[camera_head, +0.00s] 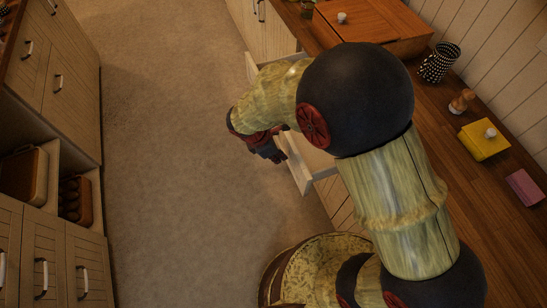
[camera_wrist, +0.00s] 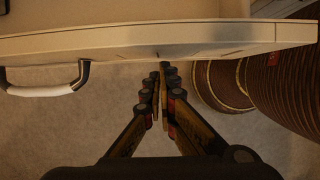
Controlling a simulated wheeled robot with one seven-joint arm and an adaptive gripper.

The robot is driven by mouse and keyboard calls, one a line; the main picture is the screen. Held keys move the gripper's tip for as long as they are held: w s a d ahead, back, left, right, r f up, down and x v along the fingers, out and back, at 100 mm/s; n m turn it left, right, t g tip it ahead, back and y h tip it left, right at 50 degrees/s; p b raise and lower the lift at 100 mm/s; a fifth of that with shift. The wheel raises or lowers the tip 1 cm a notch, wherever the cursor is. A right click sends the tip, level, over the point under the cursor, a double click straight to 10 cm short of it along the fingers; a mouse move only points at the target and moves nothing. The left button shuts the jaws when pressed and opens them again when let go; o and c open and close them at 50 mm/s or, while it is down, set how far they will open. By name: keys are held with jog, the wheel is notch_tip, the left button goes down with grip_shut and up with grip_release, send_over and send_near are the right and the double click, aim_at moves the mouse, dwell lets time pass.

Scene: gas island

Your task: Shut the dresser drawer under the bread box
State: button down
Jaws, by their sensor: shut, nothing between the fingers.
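The dresser drawer (camera_head: 299,170) stands pulled out from the counter below the wooden bread box (camera_head: 375,22), partly hidden by my arm. In the wrist view its pale front (camera_wrist: 200,40) crosses the top of the picture, with a metal handle (camera_wrist: 45,88) at the left. My gripper (camera_head: 268,152) is shut and empty on the outer side of the drawer front. In the wrist view its fingertips (camera_wrist: 161,70) are together, right of the handle and close to the front. I cannot tell whether they touch it.
On the wooden counter (camera_head: 465,165) are a checkered cup (camera_head: 440,63), a small brown shaker (camera_head: 462,102), a yellow box (camera_head: 484,140) and a pink block (camera_head: 524,187). Another cabinet row (camera_head: 60,95) stands at the left. The floor (camera_head: 165,150) between is clear.

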dwell(0.3)
jog(key=w+d+p, duration=0.2)
jog(key=d, duration=0.6)
jog(key=w+d+p, duration=0.2)
jog(key=d, duration=0.6)
jog(key=w+d+p, duration=0.3)
jog(key=d, duration=0.5)
jog(key=shift+a, duration=0.15)
jog(key=shift+a, duration=0.3)
jog(key=a, duration=0.2)
jog(key=shift+s+a+p, duration=0.3)
jog(key=shift+s+a, duration=0.1)
jog(key=p+v, duration=0.3)
jog(key=v, duration=0.7)
jog(key=shift+s+a, duration=0.15)
jog(key=shift+s, duration=0.05)
